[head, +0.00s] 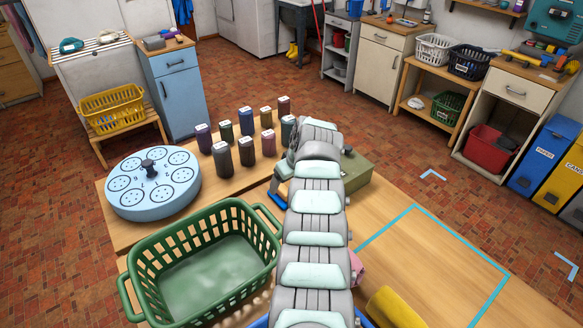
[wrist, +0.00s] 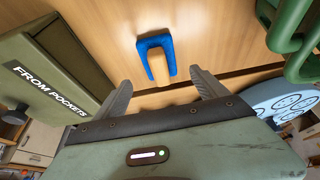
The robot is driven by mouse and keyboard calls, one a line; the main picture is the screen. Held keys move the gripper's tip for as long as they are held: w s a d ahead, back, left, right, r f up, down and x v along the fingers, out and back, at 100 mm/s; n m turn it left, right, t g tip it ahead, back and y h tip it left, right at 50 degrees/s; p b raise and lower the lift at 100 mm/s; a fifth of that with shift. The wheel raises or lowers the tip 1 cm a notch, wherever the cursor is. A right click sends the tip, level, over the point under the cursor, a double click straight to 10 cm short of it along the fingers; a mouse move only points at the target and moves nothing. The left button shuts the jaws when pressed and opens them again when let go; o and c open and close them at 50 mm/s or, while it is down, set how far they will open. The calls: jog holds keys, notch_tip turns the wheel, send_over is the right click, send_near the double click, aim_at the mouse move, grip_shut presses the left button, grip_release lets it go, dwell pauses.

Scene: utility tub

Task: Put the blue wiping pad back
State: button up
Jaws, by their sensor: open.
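In the head view my arm hides most of this spot; only a bit of blue (head: 277,199) shows at the arm's left edge.
An olive box labelled FROM POCKETS (wrist: 50,75) stands left of my gripper in the wrist view. A green basket (head: 205,250), a light-blue round tub (head: 150,205) and several dark lidded containers (head: 222,158) crowd the table's left.

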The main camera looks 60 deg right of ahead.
jog(key=shift+v, duration=2.75)
